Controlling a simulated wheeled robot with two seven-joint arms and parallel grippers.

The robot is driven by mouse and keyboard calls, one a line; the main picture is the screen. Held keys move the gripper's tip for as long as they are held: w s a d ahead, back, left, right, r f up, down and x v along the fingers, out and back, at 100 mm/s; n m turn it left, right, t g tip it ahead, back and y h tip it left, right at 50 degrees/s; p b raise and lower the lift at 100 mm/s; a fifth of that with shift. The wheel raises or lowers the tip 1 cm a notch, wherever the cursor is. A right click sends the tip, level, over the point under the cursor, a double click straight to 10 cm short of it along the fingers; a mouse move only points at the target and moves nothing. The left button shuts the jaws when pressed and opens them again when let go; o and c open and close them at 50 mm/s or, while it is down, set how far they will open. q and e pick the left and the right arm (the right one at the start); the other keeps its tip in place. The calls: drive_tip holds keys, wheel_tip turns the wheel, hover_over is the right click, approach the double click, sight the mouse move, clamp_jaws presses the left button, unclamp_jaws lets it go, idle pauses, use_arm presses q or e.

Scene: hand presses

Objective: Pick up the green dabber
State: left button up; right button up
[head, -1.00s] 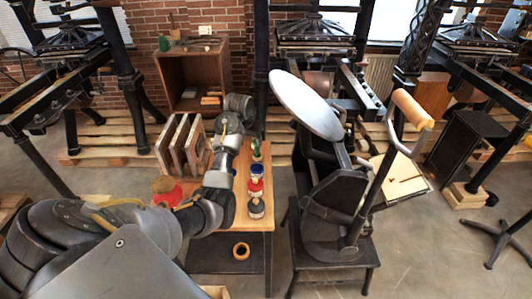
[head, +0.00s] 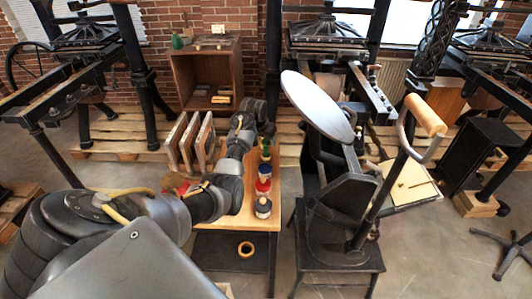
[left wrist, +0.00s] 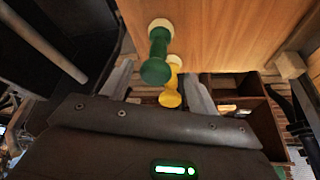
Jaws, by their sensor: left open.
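The green dabber (left wrist: 158,52) shows large in the left wrist view, with a round green knob end and a pale far end by the wooden tabletop. It also shows small in the head view (head: 265,147), at the back of the table's right edge. My left gripper (left wrist: 158,70) is open, and the dabber appears between its fingers, nearer the left one in the picture. They do not visibly touch it. A yellow dabber (left wrist: 170,92) stands close beside it. In the head view my left wrist (head: 252,112) is beyond the dabbers, and its fingers are hard to make out. My right gripper is not shown.
Ink containers with blue, red (head: 263,187) and black (head: 263,208) parts line the table's right edge. Wooden frames (head: 190,143) stand upright to the left of my forearm. A press with a round disc (head: 318,107) stands close on the right.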

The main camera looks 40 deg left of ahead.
use_arm(q)
drive_tip(key=shift+d+x, duration=0.1)
drive_tip(key=shift+x, duration=1.05)
drive_tip(key=shift+d+x, duration=0.15)
drive_tip(key=shift+x, duration=0.95)
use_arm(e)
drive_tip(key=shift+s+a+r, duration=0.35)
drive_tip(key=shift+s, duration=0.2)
use_arm(q)
drive_tip(key=c, duration=1)
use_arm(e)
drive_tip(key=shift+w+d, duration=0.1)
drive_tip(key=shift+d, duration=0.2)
use_arm(q)
drive_tip(key=shift+r+p, duration=0.15)
drive_tip(key=shift+p, duration=0.25)
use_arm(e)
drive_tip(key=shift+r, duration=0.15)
